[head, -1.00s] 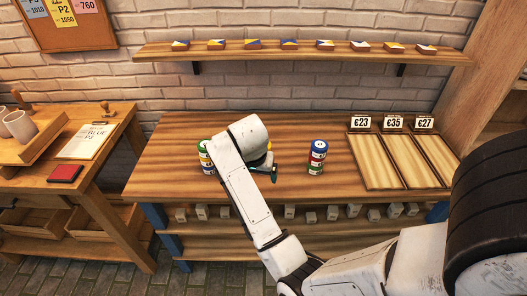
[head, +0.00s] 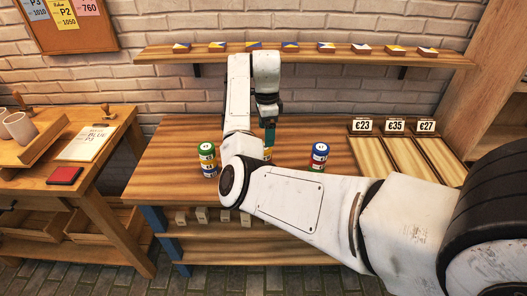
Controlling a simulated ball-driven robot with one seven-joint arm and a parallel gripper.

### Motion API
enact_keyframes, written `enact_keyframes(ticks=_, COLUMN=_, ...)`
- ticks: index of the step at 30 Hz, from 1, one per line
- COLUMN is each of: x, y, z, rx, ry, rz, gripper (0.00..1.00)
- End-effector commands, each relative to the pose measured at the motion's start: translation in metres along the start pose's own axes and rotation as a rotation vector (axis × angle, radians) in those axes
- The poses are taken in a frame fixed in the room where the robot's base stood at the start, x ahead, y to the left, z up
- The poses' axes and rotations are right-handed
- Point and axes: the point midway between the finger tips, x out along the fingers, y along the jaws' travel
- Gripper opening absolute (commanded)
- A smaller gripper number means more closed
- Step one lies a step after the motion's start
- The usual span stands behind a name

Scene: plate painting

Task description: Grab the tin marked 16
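Small tins stand on the wooden table (head: 290,188). A left stack (head: 207,160) has a green tin on top, with yellow and blue below. A right stack (head: 319,157) has a blue tin on top, with other colours below. A yellow tin (head: 267,153) shows partly in the middle, behind my arm. The numbers on the tins are too small to read surely, so I cannot tell which is marked 16.
Three wooden trays (head: 434,153) with price cards lie at the table's right. A shelf (head: 346,59) with small painted pieces runs above. A side desk (head: 32,189) with mugs, a paper and a red pad stands at left.

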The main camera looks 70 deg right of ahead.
Motion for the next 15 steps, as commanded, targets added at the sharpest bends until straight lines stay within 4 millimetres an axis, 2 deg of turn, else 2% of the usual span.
enact_keyframes(ticks=3, x=0.013, y=0.0, z=0.001, rx=-0.001, ry=0.001, rz=0.001, gripper=0.91)
enact_keyframes(ticks=10, x=0.029, y=0.002, z=0.003, rx=-0.002, ry=0.001, rz=0.0, gripper=0.91)
enact_keyframes(ticks=15, x=0.053, y=0.004, z=0.008, rx=-0.003, ry=0.002, rz=0.001, gripper=0.91)
